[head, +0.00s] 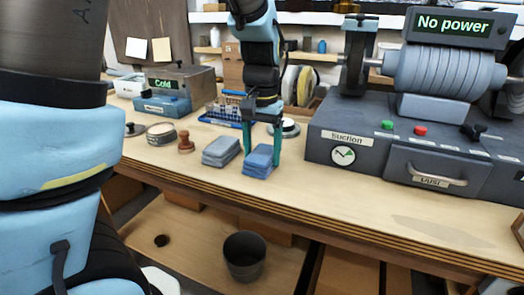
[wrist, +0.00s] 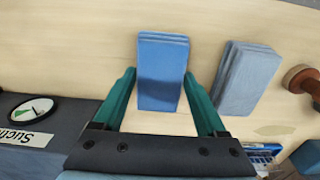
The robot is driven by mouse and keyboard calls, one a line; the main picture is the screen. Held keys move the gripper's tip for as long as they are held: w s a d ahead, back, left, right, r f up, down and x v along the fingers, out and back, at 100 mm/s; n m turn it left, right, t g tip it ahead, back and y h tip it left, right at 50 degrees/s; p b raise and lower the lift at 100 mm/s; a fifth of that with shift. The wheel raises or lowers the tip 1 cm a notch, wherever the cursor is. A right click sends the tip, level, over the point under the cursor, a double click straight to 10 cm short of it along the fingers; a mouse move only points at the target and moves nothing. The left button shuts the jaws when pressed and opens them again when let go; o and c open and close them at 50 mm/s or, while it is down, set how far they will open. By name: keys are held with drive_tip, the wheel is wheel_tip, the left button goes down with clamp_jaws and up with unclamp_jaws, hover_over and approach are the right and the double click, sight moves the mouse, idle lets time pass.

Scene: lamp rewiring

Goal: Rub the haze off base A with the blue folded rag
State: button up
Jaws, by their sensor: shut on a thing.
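The blue folded rag (head: 258,160) lies on the workbench beside a greyer folded rag (head: 221,151). My gripper (head: 262,150) points down with its two green fingers on either side of the blue rag, shut on it. In the wrist view the blue rag (wrist: 163,75) sits between the fingertips (wrist: 159,78), and the grey-blue rag (wrist: 246,78) lies apart to the right. A round base-like piece (head: 285,128) stands behind the gripper, partly hidden; I cannot read any letter on it, so I cannot tell whether it is base A.
A grey machine (head: 330,125) labelled Suction and Dust stands to the right, under a "No power" sign (head: 452,24). A brown stamp-like knob (head: 185,142), a round dish (head: 161,133) and a "Cold" unit (head: 165,84) are to the left. The bench front right is clear.

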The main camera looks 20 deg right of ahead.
drive_tip(key=shift+r+p, duration=2.4)
drive_tip(key=shift+r, duration=0.2)
drive_tip(key=shift+f, duration=0.1)
